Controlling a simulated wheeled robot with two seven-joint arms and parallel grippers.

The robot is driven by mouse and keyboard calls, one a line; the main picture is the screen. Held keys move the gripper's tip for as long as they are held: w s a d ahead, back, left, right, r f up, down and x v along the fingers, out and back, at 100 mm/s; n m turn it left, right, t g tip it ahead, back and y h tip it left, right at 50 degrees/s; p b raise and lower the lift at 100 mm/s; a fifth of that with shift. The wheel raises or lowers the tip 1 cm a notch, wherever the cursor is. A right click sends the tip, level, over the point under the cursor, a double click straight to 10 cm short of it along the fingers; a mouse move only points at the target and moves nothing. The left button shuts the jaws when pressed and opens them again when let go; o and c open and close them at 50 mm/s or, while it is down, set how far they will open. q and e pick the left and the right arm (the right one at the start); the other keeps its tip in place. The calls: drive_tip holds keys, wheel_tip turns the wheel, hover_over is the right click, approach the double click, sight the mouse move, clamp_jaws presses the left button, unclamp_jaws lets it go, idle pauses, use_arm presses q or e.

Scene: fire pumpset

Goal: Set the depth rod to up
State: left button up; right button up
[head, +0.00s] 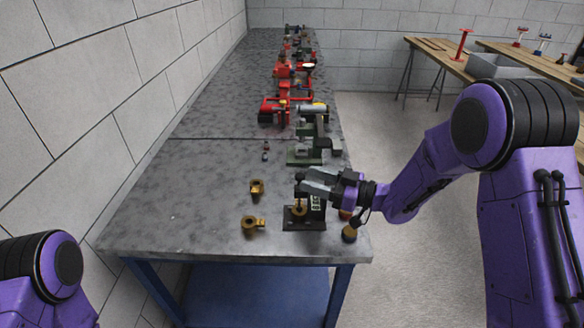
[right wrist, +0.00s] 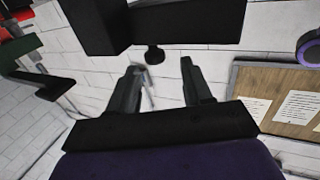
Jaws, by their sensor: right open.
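A small black gauge-like device (head: 305,222) stands near the front right of the bench, with a pale marked panel on its upright and a brass ring-shaped piece at its base. My right gripper (head: 304,181) is at the top of this device, coming from the right. In the right wrist view its two fingers (right wrist: 160,68) are apart with nothing between them. A small dark knob (right wrist: 154,54) under a black block shows just beyond the fingertips. I cannot tell for sure which part is the depth rod or its position. My left gripper is out of view.
Two brass fittings (head: 257,187) (head: 251,222) lie on the grey bench (head: 190,210) left of the device. A brass-topped item (head: 349,234) is at the right edge. The bench's left side is clear.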

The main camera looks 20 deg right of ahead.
drive_tip(key=p+x, duration=0.1)
drive_tip(key=x, duration=0.5)
drive_tip(key=shift+w+f, duration=0.15)
drive_tip(key=shift+w+d, duration=0.1)
clamp_jaws()
wheel_tip(320, 180, up, 4)
drive_tip(key=p, duration=0.2)
drive_tip(key=shift+w+p, duration=0.1)
drive_tip(key=shift+p, duration=0.3)
unclamp_jaws()
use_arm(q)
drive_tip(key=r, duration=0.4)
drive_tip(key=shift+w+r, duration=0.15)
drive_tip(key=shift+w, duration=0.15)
